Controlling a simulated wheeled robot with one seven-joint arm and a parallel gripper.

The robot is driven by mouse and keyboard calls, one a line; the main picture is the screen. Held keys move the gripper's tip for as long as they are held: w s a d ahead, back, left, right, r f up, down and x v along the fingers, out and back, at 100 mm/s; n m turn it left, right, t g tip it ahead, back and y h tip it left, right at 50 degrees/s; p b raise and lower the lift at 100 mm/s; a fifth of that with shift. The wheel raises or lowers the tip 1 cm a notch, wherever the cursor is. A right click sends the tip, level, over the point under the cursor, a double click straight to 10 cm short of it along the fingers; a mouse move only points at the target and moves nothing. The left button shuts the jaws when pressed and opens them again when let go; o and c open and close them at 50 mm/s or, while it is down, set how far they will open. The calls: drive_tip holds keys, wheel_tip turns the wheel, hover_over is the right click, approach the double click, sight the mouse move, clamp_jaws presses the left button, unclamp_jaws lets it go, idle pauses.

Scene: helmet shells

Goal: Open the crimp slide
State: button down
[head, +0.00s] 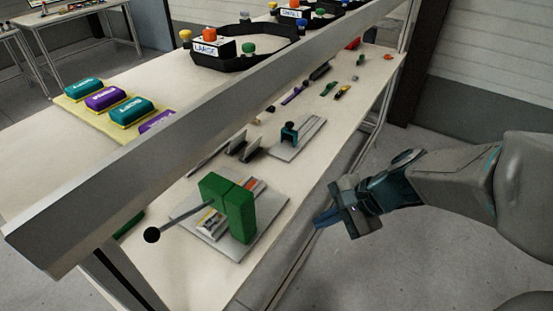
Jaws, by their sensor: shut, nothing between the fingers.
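A crimp fixture stands on a grey plate (200,258) at the near end of the workbench. It has green upright blocks (240,215) and a metal lever (188,217) that ends in a black ball knob (151,235), sticking out to the left. A light sliding part with orange on it (254,186) shows between and behind the green blocks; I cannot tell how far it stands open. My gripper (322,218) is to the right of the fixture, off the bench edge, touching nothing. Its blue fingers are shut and empty.
A grey beam (200,110) crosses the view above the bench. A smaller fixture with a teal clamp (290,132) stands farther back. Labelled teal and purple pads sit on a yellow tray (72,100). Black trays (240,62) lie behind. The floor at right is clear.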

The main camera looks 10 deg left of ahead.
drive_tip(key=w+a+f+m+y+b, duration=0.1)
drive_tip(key=w+a+f+m+y, duration=0.15)
drive_tip(key=w+m, duration=0.2)
drive_tip(key=m+t+y+b, duration=0.1)
drive_tip(key=m+t, duration=0.3)
drive_tip(key=m, duration=0.4)
approach(256, 187)
drive_tip(key=f, duration=0.1)
drive_tip(key=a+f, duration=0.1)
drive_tip(key=f, duration=0.1)
drive_tip(key=shift+w+a+f, duration=0.15)
drive_tip(key=shift+w+a, duration=0.05)
drive_tip(key=shift+w, duration=0.1)
drive_tip(key=shift+w+a, duration=0.25)
drive_tip(key=shift+a, duration=0.35)
drive_tip(key=shift+w+a, duration=0.3)
drive_tip(key=shift+a, duration=0.3)
drive_tip(key=shift+w+a, duration=0.25)
drive_tip(key=shift+a, duration=0.4)
